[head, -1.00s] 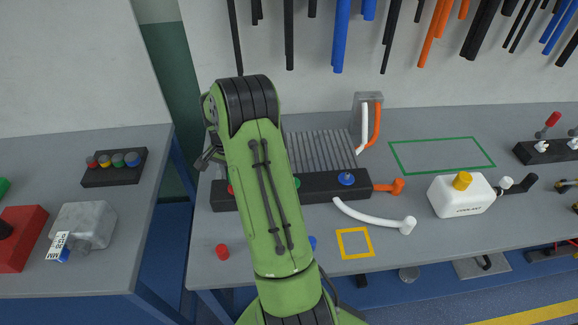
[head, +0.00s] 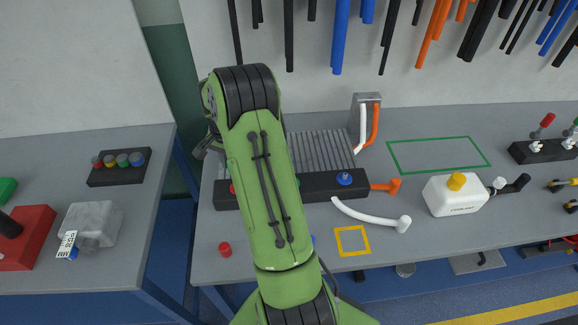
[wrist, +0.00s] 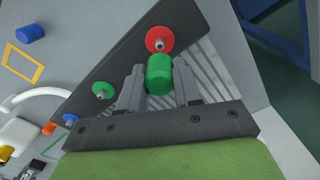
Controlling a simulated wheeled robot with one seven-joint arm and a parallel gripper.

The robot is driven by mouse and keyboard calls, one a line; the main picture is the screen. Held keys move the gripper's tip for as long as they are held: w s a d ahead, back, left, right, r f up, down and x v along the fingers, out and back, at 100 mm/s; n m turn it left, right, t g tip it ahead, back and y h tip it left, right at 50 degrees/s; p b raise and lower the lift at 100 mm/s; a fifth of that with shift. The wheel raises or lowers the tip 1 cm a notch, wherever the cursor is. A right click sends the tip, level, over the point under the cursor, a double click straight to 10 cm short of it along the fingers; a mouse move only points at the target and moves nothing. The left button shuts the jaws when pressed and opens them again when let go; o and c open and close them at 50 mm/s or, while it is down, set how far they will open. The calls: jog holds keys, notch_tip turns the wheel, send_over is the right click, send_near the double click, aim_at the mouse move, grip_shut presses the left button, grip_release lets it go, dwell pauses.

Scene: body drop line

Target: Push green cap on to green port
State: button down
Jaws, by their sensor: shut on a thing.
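The green cap (wrist: 159,80) is held between the two fingers of my gripper (wrist: 159,70) in the wrist view. The green port (wrist: 103,90) sits on the black bar (wrist: 120,62), to the left of the cap in that view, and looks apart from it. The red port (wrist: 159,39) is just above the cap in the picture; the blue port (wrist: 71,119) is at the bar's other end. In the head view my arm hides my gripper, the green cap and the green port; the black bar (head: 325,186) and blue port (head: 345,178) show beside it.
A red cap (head: 225,250) stands on the bench front, left of my arm. A blue cap (wrist: 30,33) lies near the yellow square (head: 352,240). A white hose (head: 370,216) and white bottle (head: 455,195) are right of the bar. A finned block (head: 321,148) is behind it.

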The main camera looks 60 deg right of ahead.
jog(key=s+d, duration=0.3)
jog(key=s, duration=0.1)
jog(key=s+d, duration=0.4)
jog(key=s, duration=0.1)
jog(key=s+d, duration=0.3)
jog(key=s, duration=0.1)
jog(key=shift+s+d+b, duration=0.25)
jog(key=shift+s+b, duration=0.1)
jog(key=shift+s, duration=0.05)
jog(key=shift+f+b, duration=0.6)
jog(key=shift+f, duration=0.3)
jog(key=shift+w+a, duration=0.1)
jog(key=shift+w, duration=0.05)
jog(key=shift+f+b, duration=1.3)
jog(key=shift+f, duration=0.25)
jog(key=shift+f, duration=0.15)
jog(key=shift+f+b, duration=0.7)
jog(key=shift+f+b, duration=0.35)
jog(key=shift+f, duration=0.1)
